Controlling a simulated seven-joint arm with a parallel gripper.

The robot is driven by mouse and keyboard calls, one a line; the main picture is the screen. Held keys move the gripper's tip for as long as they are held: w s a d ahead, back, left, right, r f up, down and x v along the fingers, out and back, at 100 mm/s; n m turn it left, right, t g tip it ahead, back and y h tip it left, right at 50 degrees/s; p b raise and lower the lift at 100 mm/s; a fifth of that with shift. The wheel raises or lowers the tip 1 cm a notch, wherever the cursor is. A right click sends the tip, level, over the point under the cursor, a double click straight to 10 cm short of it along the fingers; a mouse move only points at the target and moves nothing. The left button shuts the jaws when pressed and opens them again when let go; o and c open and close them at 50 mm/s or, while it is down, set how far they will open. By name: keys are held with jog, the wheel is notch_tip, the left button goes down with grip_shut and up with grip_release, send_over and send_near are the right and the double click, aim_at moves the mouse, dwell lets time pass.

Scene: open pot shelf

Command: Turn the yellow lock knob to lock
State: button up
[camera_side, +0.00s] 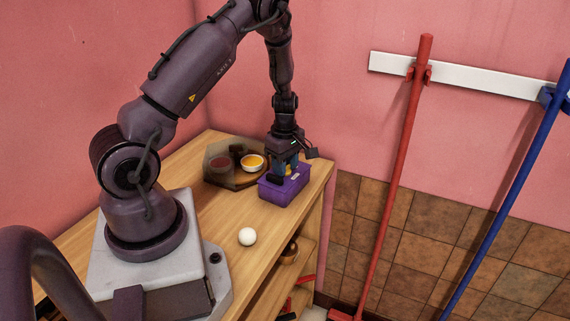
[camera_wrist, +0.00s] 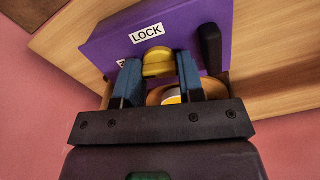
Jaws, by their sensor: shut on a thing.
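The purple box (camera_side: 284,195) sits on the wooden top near its right edge in the side view. It also fills the upper middle of the wrist view (camera_wrist: 105,47). The yellow lock knob (camera_wrist: 157,60) is on its face, below a white "LOCK" label (camera_wrist: 147,34). Part of a second label shows at the left, mostly hidden by a finger. My gripper (camera_wrist: 159,72) has its blue fingers on either side of the knob and is shut on it.
A black handle (camera_wrist: 210,48) stands up from the box, right of the knob. A dark tray (camera_side: 215,180) with bowls, one yellow-orange inside (camera_side: 252,163), lies left of the box. A white ball (camera_side: 247,236) rests nearer the front. A red pole (camera_side: 400,170) and a blue pole (camera_side: 510,190) lean right.

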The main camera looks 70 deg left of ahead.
jog(key=m, duration=0.4)
jog(key=shift+m, duration=0.3)
jog(key=m, duration=0.3)
jog(key=shift+m, duration=0.4)
jog(key=m, duration=0.3)
jog(key=shift+m, duration=2.1)
jog(key=o, duration=0.9)
jog(key=shift+o, duration=0.2)
jog(key=shift+r, duration=0.1)
notch_tip(320, 180, up, 13)
